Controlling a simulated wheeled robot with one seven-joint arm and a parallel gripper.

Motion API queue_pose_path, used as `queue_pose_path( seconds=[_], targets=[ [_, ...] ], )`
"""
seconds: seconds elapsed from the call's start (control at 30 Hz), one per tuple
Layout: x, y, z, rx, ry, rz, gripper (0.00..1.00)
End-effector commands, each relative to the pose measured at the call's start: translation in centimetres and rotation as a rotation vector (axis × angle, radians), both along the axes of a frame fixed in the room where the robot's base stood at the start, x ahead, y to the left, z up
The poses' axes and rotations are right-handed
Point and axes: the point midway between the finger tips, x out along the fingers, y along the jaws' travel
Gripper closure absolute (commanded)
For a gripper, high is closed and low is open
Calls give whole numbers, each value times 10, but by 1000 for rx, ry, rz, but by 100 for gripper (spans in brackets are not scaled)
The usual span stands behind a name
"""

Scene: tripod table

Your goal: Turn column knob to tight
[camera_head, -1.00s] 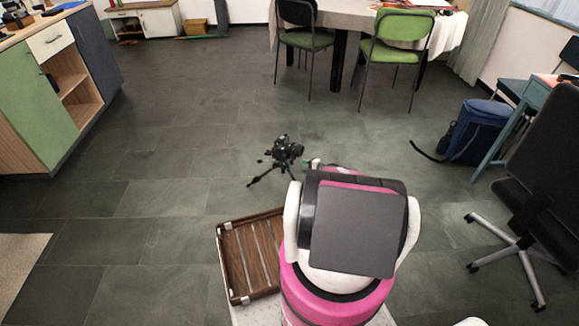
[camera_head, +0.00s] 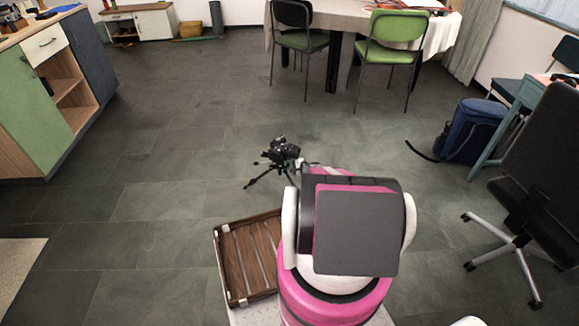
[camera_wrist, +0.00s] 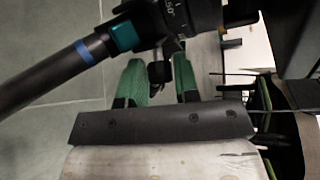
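The black tripod (camera_head: 270,170) stands on the floor, upright on spread legs, with a dark camera (camera_head: 284,150) on top. In the wrist view, a black tripod leg (camera_wrist: 55,75) with a blue band and a teal clamp runs in from the left, and a dark round column part (camera_wrist: 190,18) with white markings is at the top. A small black knob (camera_wrist: 160,72) shows below it. My gripper (camera_wrist: 160,75) has green fingers on either side of the knob, with visible gaps, so it is open. In the head view my arm hides the gripper.
A wooden slatted tray (camera_head: 232,264) lies left of my arm. A black office chair (camera_head: 540,170) and a blue bag (camera_head: 470,130) stand at the right. A green chair (camera_head: 390,55) is by the far table (camera_head: 345,16). The floor left of the tripod is clear.

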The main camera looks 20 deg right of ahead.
Motion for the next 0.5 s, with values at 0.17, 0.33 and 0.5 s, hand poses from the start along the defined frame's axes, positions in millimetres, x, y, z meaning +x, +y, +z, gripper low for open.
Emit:
queue_pose_path(
  seconds=[0.17, 0.33, 0.5],
  targets=[
    [0, 0, 0, 0, 0, 0, 100],
    [0, 0, 1, 6, 40, 2, 100],
    [0, 0, 1, 16, 115, 2, 100]
  ],
)
